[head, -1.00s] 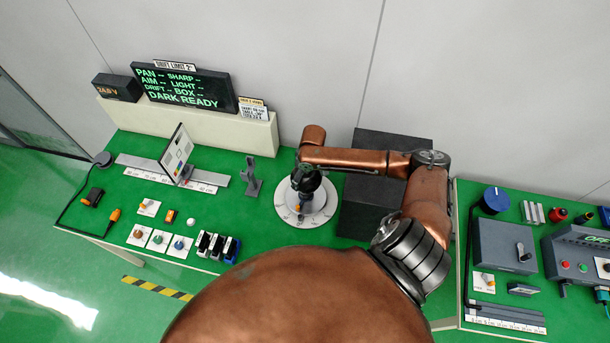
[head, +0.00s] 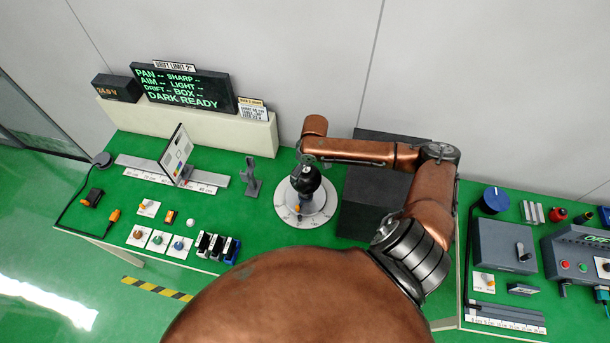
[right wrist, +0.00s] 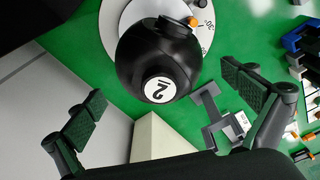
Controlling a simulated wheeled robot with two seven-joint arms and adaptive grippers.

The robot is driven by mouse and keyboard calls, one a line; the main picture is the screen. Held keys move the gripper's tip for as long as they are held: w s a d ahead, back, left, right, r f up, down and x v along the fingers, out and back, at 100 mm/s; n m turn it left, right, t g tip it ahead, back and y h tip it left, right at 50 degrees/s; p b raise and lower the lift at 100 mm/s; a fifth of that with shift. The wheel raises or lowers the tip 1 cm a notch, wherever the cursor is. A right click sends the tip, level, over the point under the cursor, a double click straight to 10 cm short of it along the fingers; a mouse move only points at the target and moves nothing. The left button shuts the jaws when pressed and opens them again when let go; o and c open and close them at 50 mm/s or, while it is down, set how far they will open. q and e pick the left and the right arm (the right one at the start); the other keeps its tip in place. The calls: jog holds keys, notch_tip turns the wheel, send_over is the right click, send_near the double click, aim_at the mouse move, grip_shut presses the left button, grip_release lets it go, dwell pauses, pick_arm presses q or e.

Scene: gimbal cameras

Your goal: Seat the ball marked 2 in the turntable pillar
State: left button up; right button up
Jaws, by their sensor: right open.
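The black ball marked 2 (head: 306,180) sits over the middle of the round white turntable (head: 289,212). Its white spot with the number shows in the right wrist view (right wrist: 172,62). The ball hides the pillar beneath it, so its exact seating cannot be seen. My right gripper (head: 307,161) is just above the ball in the head view. In the right wrist view its two fingers (right wrist: 168,97) are spread wide and empty, with the ball ahead of them and apart from the pads. My left gripper is not in view.
A dark box (head: 372,205) stands right of the turntable, under my right arm. A grey stand (head: 252,178) is to its left. A card on a rail (head: 177,155) and a display (head: 184,88) are farther left. Green bench is clear between stand and turntable.

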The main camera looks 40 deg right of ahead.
jog(key=r, duration=0.6)
jog(key=shift+s+d+r, duration=0.1)
jog(key=shift+s+r, duration=0.2)
jog(key=shift+s, duration=0.1)
jog(key=f, duration=0.4)
jog(key=w+f, duration=0.1)
jog(key=f, duration=0.7)
jog(key=shift+w+a, duration=0.2)
jog(key=shift+r, duration=0.4)
